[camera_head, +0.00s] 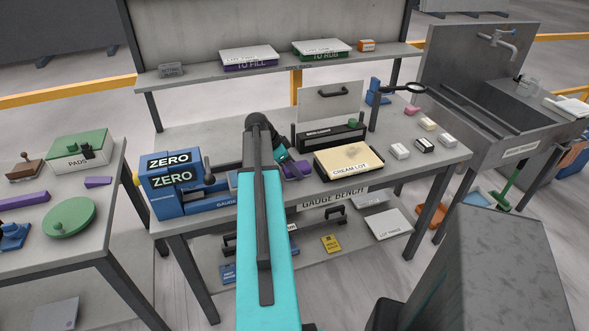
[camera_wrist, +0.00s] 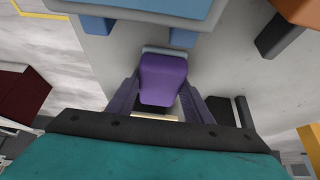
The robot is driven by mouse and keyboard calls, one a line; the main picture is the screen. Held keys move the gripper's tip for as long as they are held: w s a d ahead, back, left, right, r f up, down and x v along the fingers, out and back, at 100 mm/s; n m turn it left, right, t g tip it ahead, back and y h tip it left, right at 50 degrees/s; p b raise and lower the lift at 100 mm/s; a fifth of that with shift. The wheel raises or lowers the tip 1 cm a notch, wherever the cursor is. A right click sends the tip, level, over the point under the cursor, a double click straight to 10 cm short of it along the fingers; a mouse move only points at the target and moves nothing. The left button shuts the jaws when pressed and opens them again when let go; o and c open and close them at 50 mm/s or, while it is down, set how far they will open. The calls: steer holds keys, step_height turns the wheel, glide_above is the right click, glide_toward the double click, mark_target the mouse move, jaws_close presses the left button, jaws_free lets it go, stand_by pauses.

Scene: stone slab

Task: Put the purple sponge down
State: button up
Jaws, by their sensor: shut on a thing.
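The purple sponge (camera_wrist: 163,78) is between the two dark purple fingers of my gripper (camera_wrist: 161,100) in the wrist view. A pale grey edge shows just beyond the sponge. In the head view, my gripper (camera_head: 295,170) is over the gauge bench (camera_head: 222,137), left of the cream lot tray (camera_head: 347,163), with a bit of purple at its tip. The arm partly hides this spot. I cannot tell whether the sponge touches the bench top.
A blue ZERO box (camera_head: 172,183) stands left of my arm. A black-fronted box (camera_head: 330,136) stands behind the cream tray. Small blocks (camera_head: 399,150) lie to the right. A shelf (camera_head: 185,82) with lettered trays spans the back. The bench top behind my gripper has free room.

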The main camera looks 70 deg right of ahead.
steer(key=shift+a+f, duration=0.1)
steer(key=shift+f, duration=0.15)
steer(key=o, duration=0.9)
steer(key=shift+f, duration=0.1)
steer(key=shift+o, duration=0.2)
steer(key=shift+a+f, duration=0.1)
steer(key=shift+f, duration=0.05)
steer(key=shift+s, duration=0.1)
steer(key=shift+r, duration=0.2)
steer(key=shift+r+p, duration=0.2)
steer(key=shift+p, duration=0.1)
steer(key=b+v, duration=0.2)
steer(key=v, duration=1)
steer(key=shift+d+r+b, duration=0.2)
steer(key=shift+r+b, duration=0.05)
steer(key=shift+b, duration=0.1)
